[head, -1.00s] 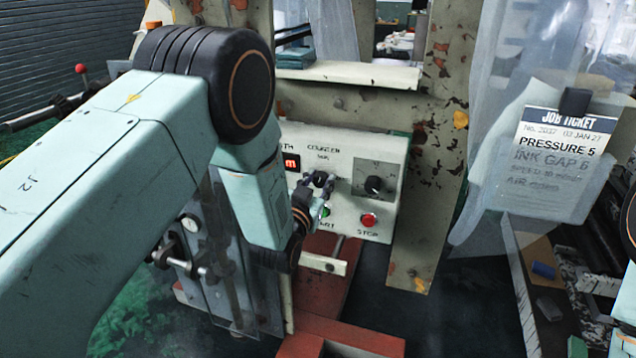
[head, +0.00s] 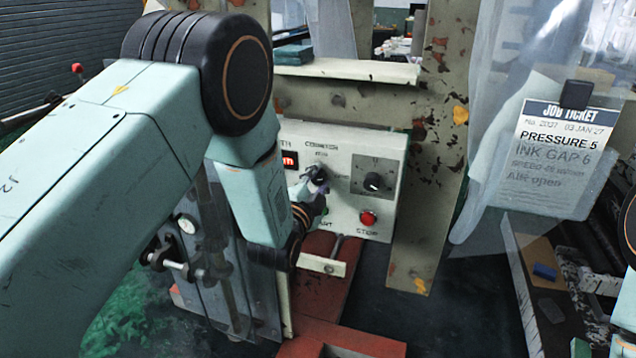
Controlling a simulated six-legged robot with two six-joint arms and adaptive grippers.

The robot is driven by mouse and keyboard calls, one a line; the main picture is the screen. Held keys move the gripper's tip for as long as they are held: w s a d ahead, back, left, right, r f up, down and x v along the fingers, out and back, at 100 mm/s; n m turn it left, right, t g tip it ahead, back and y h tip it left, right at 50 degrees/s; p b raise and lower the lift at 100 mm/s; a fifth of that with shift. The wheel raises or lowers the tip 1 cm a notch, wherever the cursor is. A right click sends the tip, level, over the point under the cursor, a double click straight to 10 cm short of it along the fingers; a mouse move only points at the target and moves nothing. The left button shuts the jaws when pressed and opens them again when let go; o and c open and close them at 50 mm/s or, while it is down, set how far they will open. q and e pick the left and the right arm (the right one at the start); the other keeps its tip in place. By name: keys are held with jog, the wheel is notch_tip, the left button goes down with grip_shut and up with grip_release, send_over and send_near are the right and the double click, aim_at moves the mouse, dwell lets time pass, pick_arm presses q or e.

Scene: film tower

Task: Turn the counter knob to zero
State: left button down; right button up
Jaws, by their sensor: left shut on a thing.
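The counter knob (head: 319,174) is a small black knob under the COUNTER label on the pale control panel (head: 340,149). My left gripper (head: 313,183) reaches in from the left and is shut on the counter knob. Its fingers and wrist hide part of the knob, so its pointer setting cannot be read. A small red-lit display (head: 290,161) is to the left of the knob, partly cut off by my arm. My right gripper is not in view.
A second black knob (head: 373,182) is to the right. Below it is a red STOP button (head: 368,217); a green button (head: 323,212) is partly hidden by the gripper. A chipped upright post (head: 432,150) stands right of the panel. A job ticket (head: 560,140) hangs farther right.

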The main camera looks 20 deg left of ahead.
pick_arm(q)
jog(key=m, duration=0.3)
jog(key=m+b, duration=0.1)
jog(key=m, duration=0.1)
jog(key=shift+f+m, duration=0.25)
jog(key=shift+m, duration=0.05)
dwell(0.5)
jog(key=c, duration=1)
grip_release()
jog(key=shift+r, duration=0.1)
jog(key=s, duration=1.2)
jog(key=shift+a, duration=0.2)
